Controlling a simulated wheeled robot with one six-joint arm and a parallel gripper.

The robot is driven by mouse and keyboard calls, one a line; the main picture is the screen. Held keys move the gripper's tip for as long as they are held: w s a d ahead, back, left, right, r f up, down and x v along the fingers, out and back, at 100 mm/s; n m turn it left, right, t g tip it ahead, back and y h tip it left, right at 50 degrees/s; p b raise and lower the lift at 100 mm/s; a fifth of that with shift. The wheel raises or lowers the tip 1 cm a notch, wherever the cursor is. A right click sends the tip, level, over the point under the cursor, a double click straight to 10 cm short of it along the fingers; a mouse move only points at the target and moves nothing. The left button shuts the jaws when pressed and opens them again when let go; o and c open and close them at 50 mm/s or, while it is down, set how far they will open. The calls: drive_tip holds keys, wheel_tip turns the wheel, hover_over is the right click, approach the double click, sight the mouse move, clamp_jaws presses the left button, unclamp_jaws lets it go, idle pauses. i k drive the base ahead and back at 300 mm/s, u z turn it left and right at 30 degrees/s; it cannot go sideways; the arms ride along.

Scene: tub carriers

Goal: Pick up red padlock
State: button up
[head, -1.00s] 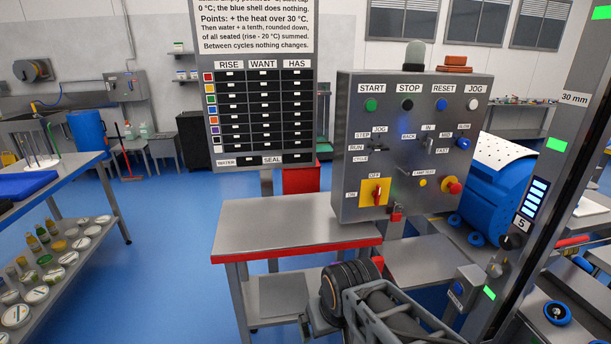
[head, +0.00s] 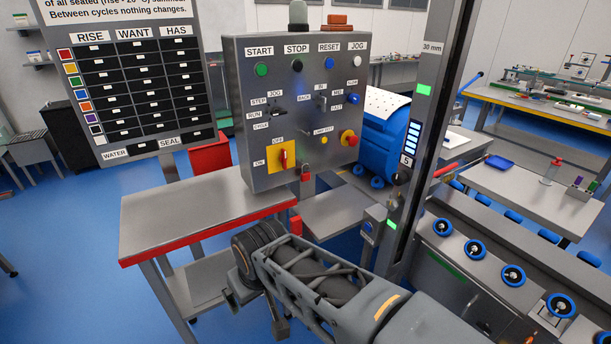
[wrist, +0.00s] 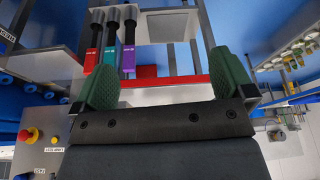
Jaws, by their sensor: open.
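The red padlock (head: 306,173) hangs at the lower edge of the grey control box (head: 262,110), right of the yellow plate with the red switch, in the head view. I cannot make it out in the wrist view. My gripper (wrist: 168,82) shows in the wrist view with its two green ridged pads wide apart and nothing between them. In the head view my arm reaches in from the lower right, below and in front of the box. My fingertips cannot be made out there. My gripper is apart from the padlock.
A steel table (head: 190,210) with a red front edge stands left of and below the box. A dark upright post (head: 425,130) stands on the right. A blue drum (head: 385,135) is behind the box. Blue floor is open at left.

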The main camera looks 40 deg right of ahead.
sight(306, 176)
drive_tip(key=u, duration=1.3)
drive_tip(key=i, duration=0.65)
drive_tip(key=z, duration=2.95)
